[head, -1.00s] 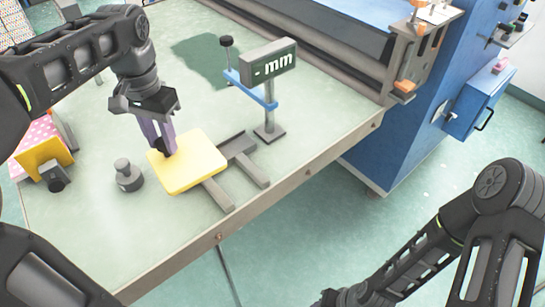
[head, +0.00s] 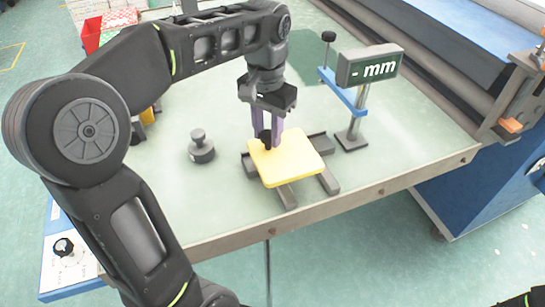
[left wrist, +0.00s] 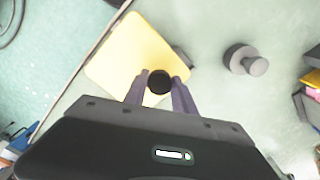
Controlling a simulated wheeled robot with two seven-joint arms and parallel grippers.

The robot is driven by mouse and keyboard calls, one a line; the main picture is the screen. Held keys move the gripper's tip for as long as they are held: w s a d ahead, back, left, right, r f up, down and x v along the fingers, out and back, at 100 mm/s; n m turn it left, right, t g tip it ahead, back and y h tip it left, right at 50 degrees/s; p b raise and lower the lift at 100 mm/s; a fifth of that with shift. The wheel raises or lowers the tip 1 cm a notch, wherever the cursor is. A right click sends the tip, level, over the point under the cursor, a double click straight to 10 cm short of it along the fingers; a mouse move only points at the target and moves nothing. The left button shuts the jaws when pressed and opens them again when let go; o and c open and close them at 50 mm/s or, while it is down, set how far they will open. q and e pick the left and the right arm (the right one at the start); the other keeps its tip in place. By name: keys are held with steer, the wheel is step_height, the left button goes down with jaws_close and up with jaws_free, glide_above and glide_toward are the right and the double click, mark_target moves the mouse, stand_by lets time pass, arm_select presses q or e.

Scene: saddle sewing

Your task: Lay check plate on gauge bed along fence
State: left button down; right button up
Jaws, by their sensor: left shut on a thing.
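The check plate is a yellow square plate (head: 290,160) with a dark knob, at the front of the table. My left gripper (head: 267,136) is shut on the knob from above; the left wrist view shows the knob (left wrist: 159,82) between the fingers and the yellow plate (left wrist: 130,55) beyond. The dark gauge bed (head: 329,181) lies under the plate, its bars showing at the front, left and back right. The plate covers most of it, and I cannot tell whether they touch. The fence is hard to tell apart from the other bars. My right gripper is out of view.
A grey knobbed weight (head: 201,148) stands left of the plate. A stand with an "mm" display (head: 369,67) and blue arm (head: 342,91) rises behind right. The table's front edge (head: 375,193) is close to the bed.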

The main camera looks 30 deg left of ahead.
mark_target(267, 148)
arm_select(q)
steer(key=shift+f+p, duration=0.3)
steer(key=shift+f, duration=0.2)
steer(key=shift+f, duration=0.1)
step_height(267, 148, down, 3)
steer(key=shift+f, duration=0.3)
steer(key=shift+f, duration=0.15)
steer(key=c, duration=1)
jaws_free()
steer(key=shift+c, duration=0.2)
